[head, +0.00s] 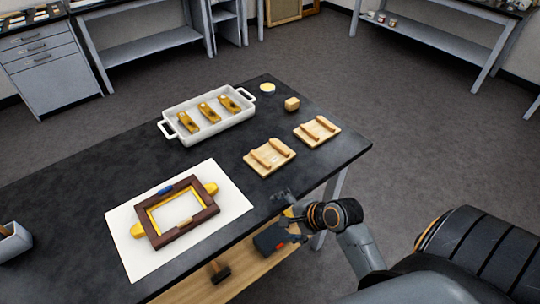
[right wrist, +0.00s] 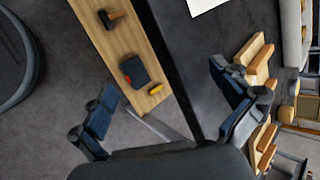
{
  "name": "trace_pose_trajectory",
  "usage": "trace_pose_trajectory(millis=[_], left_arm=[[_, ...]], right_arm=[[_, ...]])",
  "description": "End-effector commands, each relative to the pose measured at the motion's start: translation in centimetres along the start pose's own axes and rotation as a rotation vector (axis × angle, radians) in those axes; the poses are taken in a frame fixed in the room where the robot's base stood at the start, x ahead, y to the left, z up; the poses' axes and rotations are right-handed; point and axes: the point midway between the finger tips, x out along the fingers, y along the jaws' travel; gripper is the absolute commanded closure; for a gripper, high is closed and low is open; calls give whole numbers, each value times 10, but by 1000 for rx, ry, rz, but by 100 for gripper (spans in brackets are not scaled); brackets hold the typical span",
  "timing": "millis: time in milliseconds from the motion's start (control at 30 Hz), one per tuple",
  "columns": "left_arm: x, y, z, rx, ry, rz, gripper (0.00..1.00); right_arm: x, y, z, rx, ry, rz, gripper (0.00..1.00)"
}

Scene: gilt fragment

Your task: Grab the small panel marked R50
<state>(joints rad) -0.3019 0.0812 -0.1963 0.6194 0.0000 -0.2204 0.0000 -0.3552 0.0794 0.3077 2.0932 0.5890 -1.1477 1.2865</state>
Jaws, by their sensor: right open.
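No marking R50 is legible in either view, so I cannot tell which thing is the small panel. Two pale wooden boards with raised bars, a nearer one (head: 257,168) and a farther one (head: 309,140), lie on the dark table. They also show partly at the right of the right wrist view, behind a finger. Several gold ornate pieces (head: 209,112) lie in a white tray (head: 176,130). A brown and gold frame (head: 203,216) lies on white paper. My right gripper (head: 289,216) (right wrist: 163,77) is open and empty by the table's front edge. My left gripper is not in view.
A wooden shelf (head: 246,277) below the table holds a dark box (head: 270,238) and a dark-headed tool (head: 220,272). A small wooden block (head: 292,104) and a round yellow-topped dish (head: 267,88) stand at the far end. Bare tabletop (head: 90,180) lies at the left.

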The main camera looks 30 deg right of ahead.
Motion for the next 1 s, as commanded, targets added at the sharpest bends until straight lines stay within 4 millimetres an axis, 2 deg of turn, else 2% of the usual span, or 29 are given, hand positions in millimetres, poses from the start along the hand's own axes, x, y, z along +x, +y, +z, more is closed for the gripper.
trace_pose_trajectory(millis=[167, 300, 433, 533, 633, 900, 1000], left_arm=[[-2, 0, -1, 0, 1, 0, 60], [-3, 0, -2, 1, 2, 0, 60], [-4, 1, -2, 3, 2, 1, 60], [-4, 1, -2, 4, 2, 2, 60], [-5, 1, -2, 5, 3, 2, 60], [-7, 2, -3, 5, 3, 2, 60], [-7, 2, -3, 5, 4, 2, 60]], right_arm=[[-9, -45, -35, 513, -53, -167, 0], [-24, -79, -68, 949, -148, -308, 0], [-36, -97, -89, 1210, -232, -387, 0], [-40, -105, -97, 1307, -270, -416, 0], [-32, -112, -100, 1339, -284, -424, 0], [15, -136, -101, 1337, -283, -422, 0], [27, -141, -102, 1336, -281, -421, 0]])
